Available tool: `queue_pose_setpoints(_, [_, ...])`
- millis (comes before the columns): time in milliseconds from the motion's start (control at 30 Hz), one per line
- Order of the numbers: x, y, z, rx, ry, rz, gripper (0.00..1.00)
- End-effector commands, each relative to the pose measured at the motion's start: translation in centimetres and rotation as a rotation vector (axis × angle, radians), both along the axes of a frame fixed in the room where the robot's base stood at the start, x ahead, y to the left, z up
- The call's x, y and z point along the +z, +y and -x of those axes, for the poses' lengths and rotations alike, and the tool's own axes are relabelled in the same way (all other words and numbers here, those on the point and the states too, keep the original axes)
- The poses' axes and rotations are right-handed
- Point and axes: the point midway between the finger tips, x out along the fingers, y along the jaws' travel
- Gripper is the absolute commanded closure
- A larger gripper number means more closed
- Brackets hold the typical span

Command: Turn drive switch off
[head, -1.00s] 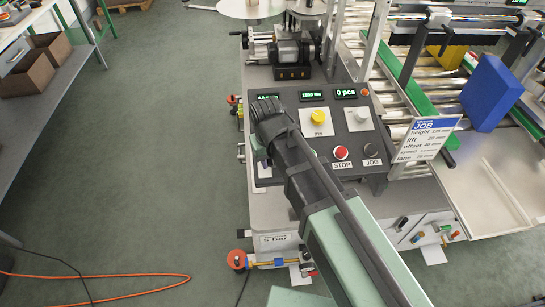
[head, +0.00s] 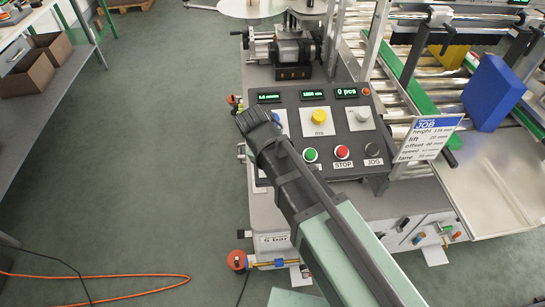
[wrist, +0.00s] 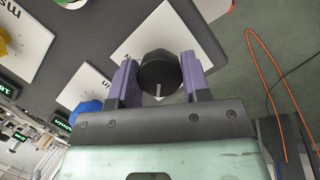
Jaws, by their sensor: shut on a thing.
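The drive switch looks to be a black round knob (wrist: 158,74) with a white pointer line, on a white plate (wrist: 135,48) of the dark control panel (head: 335,128). In the wrist view the pointer line points toward the bottom of the picture. My gripper (wrist: 158,64) is shut on the knob, with one purple-grey finger on either side. In the head view my dark wrist (head: 262,130) covers the left part of the panel and hides the knob and fingertips.
The panel also holds a yellow knob (head: 319,116), a pale knob (head: 362,115), a green button (head: 310,154), a red STOP button (head: 342,152) and a black JOG button (head: 373,149). A blue knob (wrist: 85,112) is close beside my gripper. A blue box (head: 493,92) stands right on the conveyor.

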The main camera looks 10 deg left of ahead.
Motion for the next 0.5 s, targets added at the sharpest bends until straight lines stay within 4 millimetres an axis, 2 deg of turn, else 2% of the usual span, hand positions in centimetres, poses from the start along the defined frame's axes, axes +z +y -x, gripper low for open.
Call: queue_pose_setpoints(500, [-0.01, -0.02, 0.04, 0.036, -0.003, 0.012, 0.8])
